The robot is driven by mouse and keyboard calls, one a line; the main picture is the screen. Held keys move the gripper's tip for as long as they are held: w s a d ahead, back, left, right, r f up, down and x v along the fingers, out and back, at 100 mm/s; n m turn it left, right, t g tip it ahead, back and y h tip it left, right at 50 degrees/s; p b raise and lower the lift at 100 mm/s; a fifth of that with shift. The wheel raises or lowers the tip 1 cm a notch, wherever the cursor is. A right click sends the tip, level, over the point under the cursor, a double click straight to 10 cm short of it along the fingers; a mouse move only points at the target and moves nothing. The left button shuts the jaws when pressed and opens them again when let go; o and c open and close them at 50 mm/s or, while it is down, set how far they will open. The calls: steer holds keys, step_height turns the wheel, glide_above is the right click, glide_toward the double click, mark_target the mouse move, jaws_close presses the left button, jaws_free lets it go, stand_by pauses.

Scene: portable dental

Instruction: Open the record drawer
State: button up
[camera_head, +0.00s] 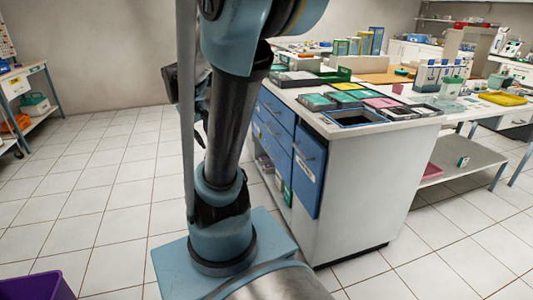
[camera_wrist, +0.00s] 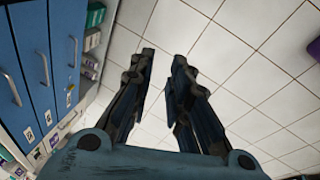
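The white cabinet (camera_head: 360,190) has several blue drawer fronts (camera_head: 277,122) with handles on its left face, and a taller blue front (camera_head: 308,172) with a white label nearer its corner. The fronts look closed; I cannot tell which one is the record drawer. In the wrist view, blue fronts (camera_wrist: 38,40) with metal handles (camera_wrist: 10,86) run along the left edge. My gripper (camera_wrist: 163,56) is open and empty, its fingers pointing over the floor. It is to the right of these fronts and apart from them. In the head view my arm mostly hides it.
Open shelves with small boxes (camera_wrist: 92,40) adjoin the blue fronts. Trays and folders (camera_head: 350,95) cover the cabinet top. A purple bin (camera_head: 38,286) stands at the lower left. A side shelf unit (camera_head: 35,105) is at the far left. Tiled floor between is clear.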

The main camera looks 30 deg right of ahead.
steer(key=w+d+f+g+h, duration=0.1)
steer(key=w+d+f+h, duration=0.1)
steer(key=w+d, duration=0.55)
steer(key=w+d+f+m+h, duration=0.15)
steer(key=w+d, duration=0.25)
steer(key=w, duration=0.7)
steer(key=w+d+f+n+g+h, duration=0.1)
steer(key=w+d+h, duration=0.2)
steer(key=w+d, duration=0.45)
steer(key=w+d+f+m+g+h, duration=0.1)
steer(key=w+d+f+h, duration=0.3)
steer(key=w+f, duration=0.65)
steer(key=d+f+m+g+h, duration=0.1)
steer(key=d+f, duration=0.3)
steer(key=f, duration=0.4)
steer(key=d+f+g+h, duration=0.1)
steer(key=d+f, duration=0.2)
steer(key=f, duration=0.6)
steer(key=shift+y, duration=0.25)
steer(key=x, duration=1.6)
steer(key=shift+s+d+r, duration=0.25)
steer(key=shift+d, duration=0.15)
jaws_close()
